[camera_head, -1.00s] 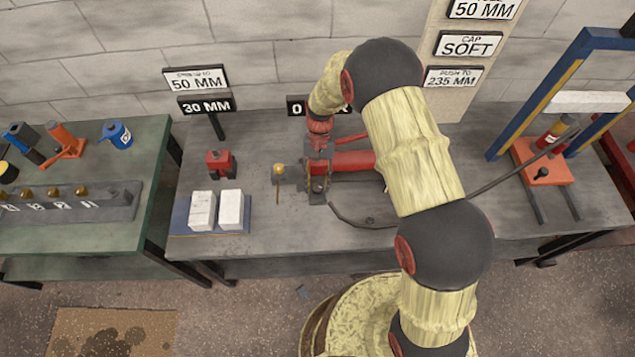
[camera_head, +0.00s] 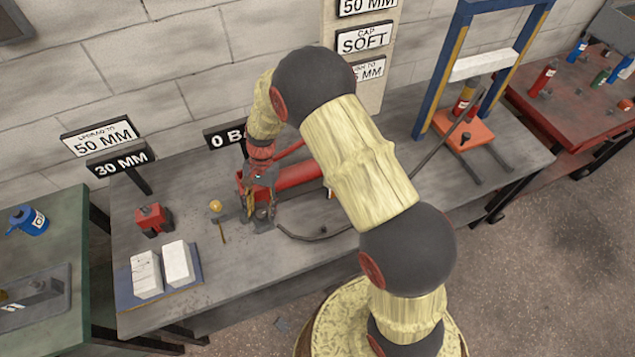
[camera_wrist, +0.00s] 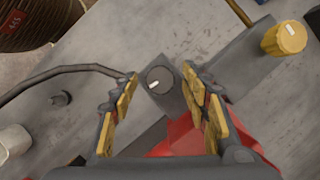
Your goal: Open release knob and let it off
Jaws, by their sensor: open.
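A dark round knob (camera_wrist: 160,80) with a white mark sits on a grey block of the red hand pump (camera_head: 300,183). My gripper (camera_wrist: 165,105) is open. In the wrist view its yellow-padded fingers stand on either side of the dark knob, with visible gaps; I cannot tell how far above it they are. In the head view my gripper (camera_head: 259,198) is over the near end of the pump and hides the dark knob. A yellow knob (camera_wrist: 284,38) with a white mark stands apart on a grey block; it also shows in the head view (camera_head: 215,206).
A dark hose (camera_head: 320,234) runs from the pump across the bench towards the blue press frame (camera_head: 437,75). A red block (camera_head: 152,220) and two white blocks on a blue tray (camera_head: 200,282) stand left. A "0 BAR" sign (camera_head: 226,139) stands behind.

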